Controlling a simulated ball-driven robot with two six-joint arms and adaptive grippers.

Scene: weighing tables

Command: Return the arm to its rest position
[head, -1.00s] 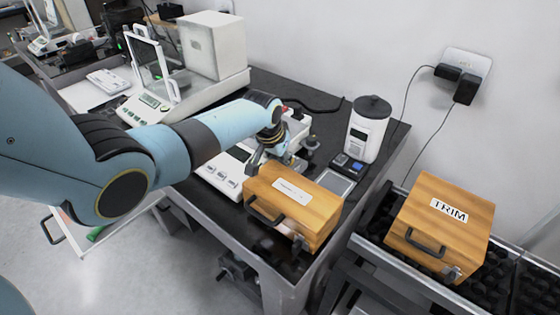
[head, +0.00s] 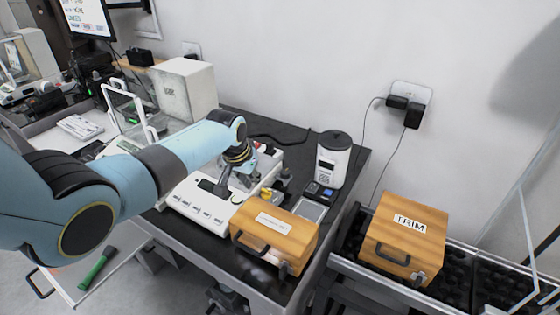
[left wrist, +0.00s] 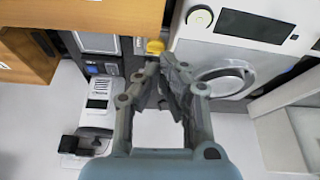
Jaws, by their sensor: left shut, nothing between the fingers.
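My left arm comes in from the left and reaches over the black-topped table. My left gripper (head: 228,186) is shut and empty, over the white balance with a small display (head: 195,207). In the left wrist view the left gripper (left wrist: 167,62) has its fingertips together with nothing between them. The balance's round pan (left wrist: 222,82) shows just right of the fingers, and a small yellow piece (left wrist: 154,47) shows just left of them. My right gripper is not in view.
A wooden case (head: 272,236) stands at the table's front edge. A white canister (head: 332,160) stands behind it. The TRIM case (head: 402,241) sits on a black rack at right. A glass-doored balance with a white block (head: 183,88) is at back left. An open drawer (head: 75,285) holds a green-handled tool.

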